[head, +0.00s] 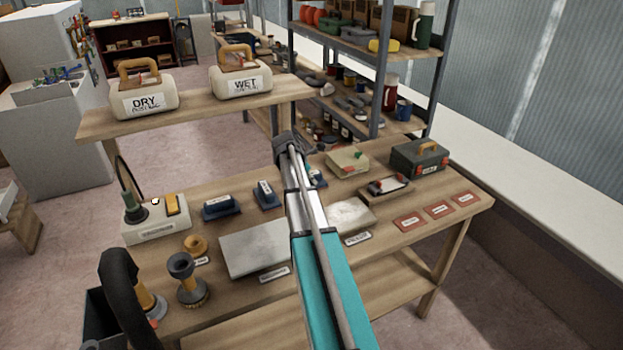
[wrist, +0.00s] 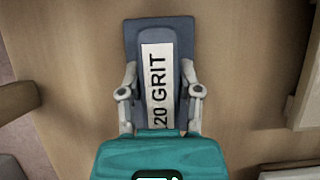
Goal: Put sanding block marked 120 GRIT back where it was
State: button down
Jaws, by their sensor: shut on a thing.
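The sanding block (wrist: 160,31) is dark blue-grey with a white label. Its label reads "20 GRIT" in the wrist view, and the start of it is covered by my gripper. My gripper (wrist: 159,85) is shut on the block, one finger on each long side. I cannot tell whether the block touches the wooden table top below it. In the head view my arm hides the gripper; a bit of blue (head: 319,179) shows just right of the arm. Two other blue blocks with labels, one (head: 221,207) and another (head: 265,194), sit on the workbench left of my arm.
A raised shelf (head: 195,112) holds DRY and WET containers.

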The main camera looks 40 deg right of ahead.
jog(key=shift+f, duration=0.15)
jog(key=shift+c, duration=1.5)
grip_release()
jog(key=shift+r, duration=0.25)
jog(key=p+v, duration=0.5)
jog(key=shift+r, duration=0.2)
jog(key=shift+p+v, duration=0.9)
jog(key=shift+v, duration=0.15)
jog(key=shift+a+f, duration=0.1)
